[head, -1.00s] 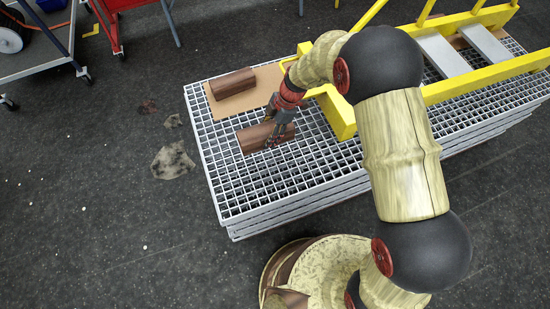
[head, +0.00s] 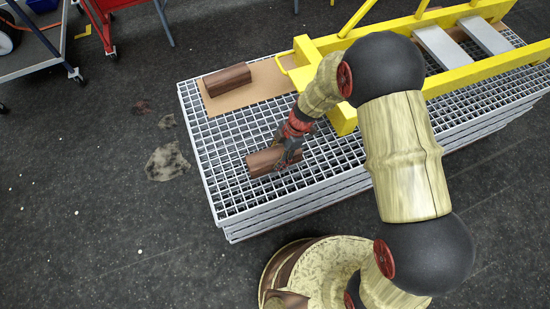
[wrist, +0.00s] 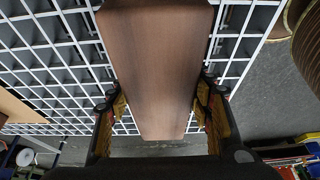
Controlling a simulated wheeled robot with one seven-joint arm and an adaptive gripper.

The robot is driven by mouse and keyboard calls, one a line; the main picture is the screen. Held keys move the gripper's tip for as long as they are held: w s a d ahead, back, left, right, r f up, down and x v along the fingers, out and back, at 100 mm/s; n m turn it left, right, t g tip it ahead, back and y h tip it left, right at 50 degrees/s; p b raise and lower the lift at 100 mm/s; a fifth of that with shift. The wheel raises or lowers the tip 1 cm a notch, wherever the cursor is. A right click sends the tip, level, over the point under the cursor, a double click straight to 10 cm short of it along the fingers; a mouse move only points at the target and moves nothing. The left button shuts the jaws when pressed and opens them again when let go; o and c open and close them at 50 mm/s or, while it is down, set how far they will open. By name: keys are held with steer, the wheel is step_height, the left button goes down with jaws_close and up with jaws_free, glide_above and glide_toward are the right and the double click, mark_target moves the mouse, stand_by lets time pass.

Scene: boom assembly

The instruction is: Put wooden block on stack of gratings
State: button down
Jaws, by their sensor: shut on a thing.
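A brown wooden block (head: 262,162) is between the fingers of my gripper (head: 287,158), over the near left part of the stack of gratings (head: 228,201). In the wrist view the block (wrist: 158,65) fills the middle, with a finger against each side. My gripper (wrist: 160,115) is shut on it. The grating (wrist: 62,62) shows around the block in that view. I cannot tell whether the block touches the grating or is slightly above it. A second wooden block (head: 227,79) lies on a brown board on the far left part of the stack.
The flat brown board (head: 262,86) lies on the gratings. A yellow frame (head: 440,85) with grey plates takes up the right part of the stack. A cart (head: 40,50) and a red-legged stand (head: 103,25) are at the upper left. The dark floor left of the stack is mostly open.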

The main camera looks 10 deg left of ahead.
stand_by(0.3)
steer(key=c, duration=0.8)
jaws_free()
steer(key=shift+c, duration=0.2)
steer(key=p+v, duration=0.4)
steer(key=v, duration=0.8)
steer(key=shift+r, duration=0.1)
steer(key=shift+r, duration=0.15)
